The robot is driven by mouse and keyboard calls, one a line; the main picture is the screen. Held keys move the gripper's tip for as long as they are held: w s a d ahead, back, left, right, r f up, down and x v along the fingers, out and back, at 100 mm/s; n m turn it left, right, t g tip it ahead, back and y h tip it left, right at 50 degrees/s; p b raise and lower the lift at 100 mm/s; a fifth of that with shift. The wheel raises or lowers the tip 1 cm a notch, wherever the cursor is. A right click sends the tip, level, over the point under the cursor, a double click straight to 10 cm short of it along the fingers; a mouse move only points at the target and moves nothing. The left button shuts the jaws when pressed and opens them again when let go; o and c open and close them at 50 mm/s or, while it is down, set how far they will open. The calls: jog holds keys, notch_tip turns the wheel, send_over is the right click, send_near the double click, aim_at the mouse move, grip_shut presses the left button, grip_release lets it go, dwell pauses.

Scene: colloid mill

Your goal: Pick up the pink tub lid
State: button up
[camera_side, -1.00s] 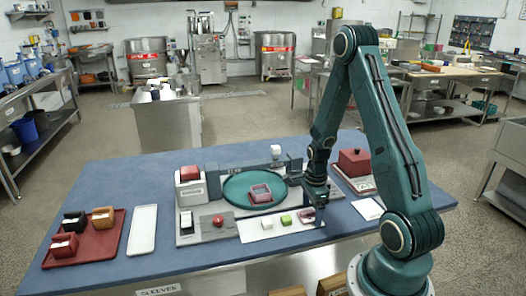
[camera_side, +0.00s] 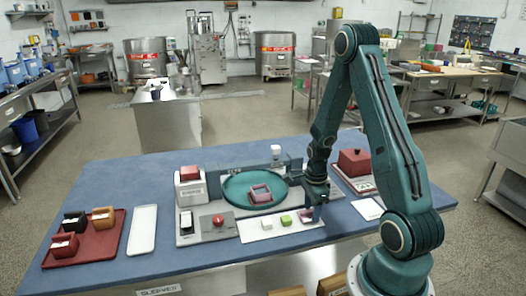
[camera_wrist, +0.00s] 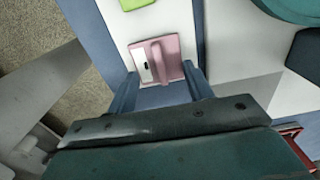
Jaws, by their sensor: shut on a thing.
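The pink tub lid (camera_wrist: 172,58) is a flat pink square with a raised ridge and a white label with a dark mark. In the side view the lid (camera_side: 305,217) is at the right end of a white strip (camera_side: 252,233). My gripper (camera_wrist: 160,82) is shut on the lid, with one finger at each side. In the side view my gripper (camera_side: 314,214) hides part of it. I cannot tell whether the lid touches the strip. The open pink tub (camera_side: 261,194) sits on a round green plate (camera_side: 236,183).
A green lid (camera_side: 286,220) and a white lid (camera_side: 267,224) lie left on the strip. A red button box (camera_side: 218,221) stands further left. A dark red box (camera_side: 355,162) is at the right. A red tray (camera_side: 104,245) and an empty white tray (camera_side: 143,231) lie at the left.

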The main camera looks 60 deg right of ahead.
aim_at(309, 210)
notch_tip(309, 210, up, 20)
dwell(0.8)
jog(key=shift+f, duration=0.15)
dwell(0.4)
jog(key=w+f, duration=0.4)
jog(key=w, duration=0.4)
jog(key=w+f, duration=0.5)
jog(key=w, duration=0.4)
jog(key=shift+a+n, duration=0.3)
jog(key=shift+n, duration=0.1)
jog(key=shift+f, duration=0.15)
jog(key=shift+f, duration=2)
jog(key=shift+f, duration=0.25)
dwell(0.5)
